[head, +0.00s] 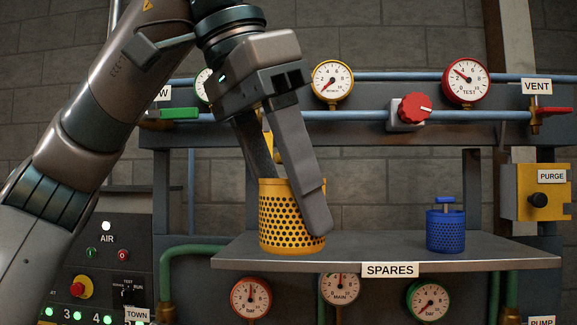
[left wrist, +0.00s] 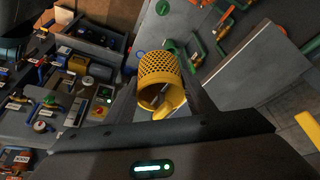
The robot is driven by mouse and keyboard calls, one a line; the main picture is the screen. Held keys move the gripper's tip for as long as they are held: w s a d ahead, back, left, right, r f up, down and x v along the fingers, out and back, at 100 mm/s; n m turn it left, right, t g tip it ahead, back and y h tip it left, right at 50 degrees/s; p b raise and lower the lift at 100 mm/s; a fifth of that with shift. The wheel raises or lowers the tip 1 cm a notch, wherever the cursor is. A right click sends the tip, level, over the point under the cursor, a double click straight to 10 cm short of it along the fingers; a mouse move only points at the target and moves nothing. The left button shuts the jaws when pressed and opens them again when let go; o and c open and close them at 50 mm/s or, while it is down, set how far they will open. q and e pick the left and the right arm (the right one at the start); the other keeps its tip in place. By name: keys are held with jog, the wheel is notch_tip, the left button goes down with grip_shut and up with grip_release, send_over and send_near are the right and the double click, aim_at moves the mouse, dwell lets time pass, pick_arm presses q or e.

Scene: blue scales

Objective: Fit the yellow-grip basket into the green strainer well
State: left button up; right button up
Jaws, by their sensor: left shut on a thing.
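The yellow-grip basket (head: 283,220) is a perforated yellow cylinder at the left end of the spares shelf. I cannot tell whether it rests on the shelf or hangs just above it. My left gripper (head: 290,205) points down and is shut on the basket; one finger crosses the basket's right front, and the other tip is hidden. Part of the yellow grip shows between the fingers. In the left wrist view the basket (left wrist: 160,68) sits between the fingers, its open rim and grip towards the camera. I cannot make out the green strainer well for sure. My right gripper is out of view.
A small blue perforated basket (head: 445,231) with a T-handle stands on the right of the shelf (head: 385,251). The shelf between the two baskets is clear. Behind are pipes, gauges, a red knob (head: 415,107) and a yellow purge box (head: 536,192). A control panel (head: 105,275) stands lower left.

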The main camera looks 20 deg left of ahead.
pick_arm(q)
jog(key=w+a+f+n+y, duration=0.1)
jog(key=w+a+f+n, duration=0.1)
jog(key=w+f, duration=0.5)
jog(key=w+a+f+n+y, duration=0.1)
jog(key=w+f, duration=0.6)
jog(key=f, duration=1.1)
jog(key=w+a+f+n+t, duration=0.1)
jog(key=w+a+f+n, duration=0.2)
jog(key=f, duration=1)
jog(key=w+n, duration=0.1)
jog(key=w, duration=0.2)
jog(key=shift+w+a+f+n+y, duration=0.25)
jog(key=shift+w+a+n+y, duration=0.05)
jog(key=shift+w+n+y, duration=0.1)
